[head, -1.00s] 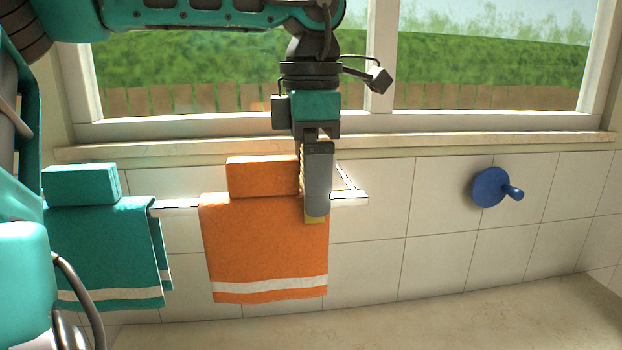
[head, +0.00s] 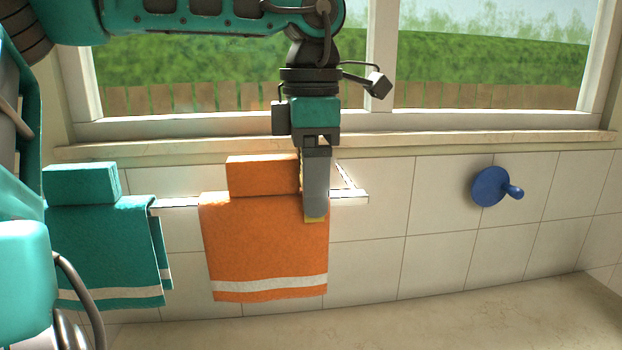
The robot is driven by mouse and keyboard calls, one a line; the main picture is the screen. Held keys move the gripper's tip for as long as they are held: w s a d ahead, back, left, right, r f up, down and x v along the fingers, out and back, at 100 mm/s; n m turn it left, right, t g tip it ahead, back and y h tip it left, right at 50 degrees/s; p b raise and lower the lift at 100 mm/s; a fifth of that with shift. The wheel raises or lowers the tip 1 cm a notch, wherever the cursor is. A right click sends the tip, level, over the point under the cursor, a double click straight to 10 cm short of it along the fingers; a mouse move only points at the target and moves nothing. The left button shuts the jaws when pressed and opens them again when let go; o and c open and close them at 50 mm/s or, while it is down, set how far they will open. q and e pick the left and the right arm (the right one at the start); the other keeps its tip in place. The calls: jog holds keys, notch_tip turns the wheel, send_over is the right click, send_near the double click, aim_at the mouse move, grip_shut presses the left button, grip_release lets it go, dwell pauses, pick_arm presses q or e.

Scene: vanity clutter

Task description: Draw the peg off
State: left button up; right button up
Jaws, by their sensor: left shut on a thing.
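An orange towel (head: 262,245) with a white stripe hangs over the white rail (head: 350,197). The yellow peg (head: 314,220) sits at the towel's upper right edge, and only a small strip of it shows below my fingers. My left gripper (head: 314,190) points down in front of that edge and is shut on the peg. The near finger hides most of the peg and part of the towel edge. My right gripper is not in view.
A teal towel (head: 105,250) hangs farther left on the rail. A blue wall hook (head: 490,187) is on the tiles at right. The window sill (head: 450,140) runs behind my gripper. The tiled wall between rail and hook is free.

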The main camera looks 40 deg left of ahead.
pick_arm(q)
jog(key=shift+r, duration=2.8)
